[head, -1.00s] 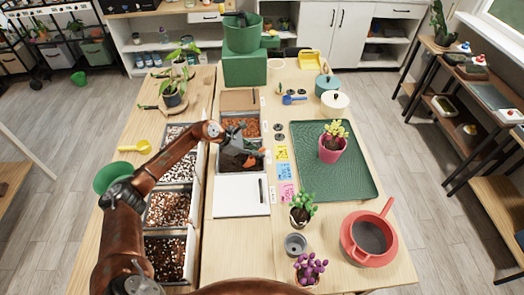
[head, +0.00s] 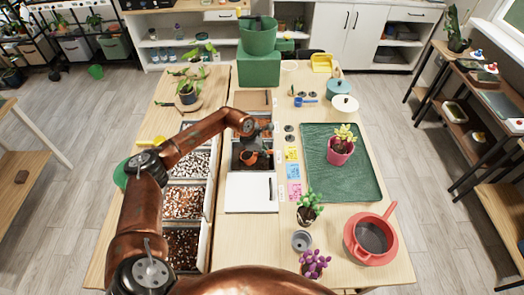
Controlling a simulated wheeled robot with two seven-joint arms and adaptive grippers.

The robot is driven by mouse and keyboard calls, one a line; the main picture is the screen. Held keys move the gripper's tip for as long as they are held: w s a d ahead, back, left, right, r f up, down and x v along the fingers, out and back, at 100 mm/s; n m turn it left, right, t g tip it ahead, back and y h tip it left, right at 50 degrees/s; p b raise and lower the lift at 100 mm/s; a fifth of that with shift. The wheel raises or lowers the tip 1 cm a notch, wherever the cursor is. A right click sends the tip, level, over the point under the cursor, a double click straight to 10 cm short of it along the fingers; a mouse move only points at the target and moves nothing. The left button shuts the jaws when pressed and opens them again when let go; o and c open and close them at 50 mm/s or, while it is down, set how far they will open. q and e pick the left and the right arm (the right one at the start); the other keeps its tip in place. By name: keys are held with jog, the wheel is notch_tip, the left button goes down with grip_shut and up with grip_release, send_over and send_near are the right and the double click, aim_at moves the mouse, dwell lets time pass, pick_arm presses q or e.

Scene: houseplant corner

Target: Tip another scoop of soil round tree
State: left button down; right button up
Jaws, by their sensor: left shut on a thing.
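My left gripper (head: 250,143) is over the box of dark soil (head: 238,165), behind the white notepad. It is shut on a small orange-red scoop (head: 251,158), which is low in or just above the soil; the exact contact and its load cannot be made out. A yellow-green plant in a pink pot (head: 341,150) stands on the green tray (head: 345,186). Which plant the task means is not clear. My right gripper is out of view.
A white notepad (head: 247,193) lies before the soil box. Bins of pebbles and bark (head: 186,197) line the left. A red pot (head: 370,238) and a purple plant (head: 314,263) stand at the front right. The tray's front part is bare.

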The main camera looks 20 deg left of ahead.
aim_at(272, 150)
pick_arm(q)
jog(key=d+r+y+p, duration=0.1)
jog(key=w+d+r+y+p, duration=0.1)
jog(key=r, duration=0.1)
jog(key=shift+d+g, duration=0.3)
jog(key=shift+g, duration=0.1)
jog(key=shift+w+d+r+m+g+y, duration=0.2)
jog(key=shift+d+r+m+g+y, duration=0.1)
jog(key=shift+d+r+y, duration=0.4)
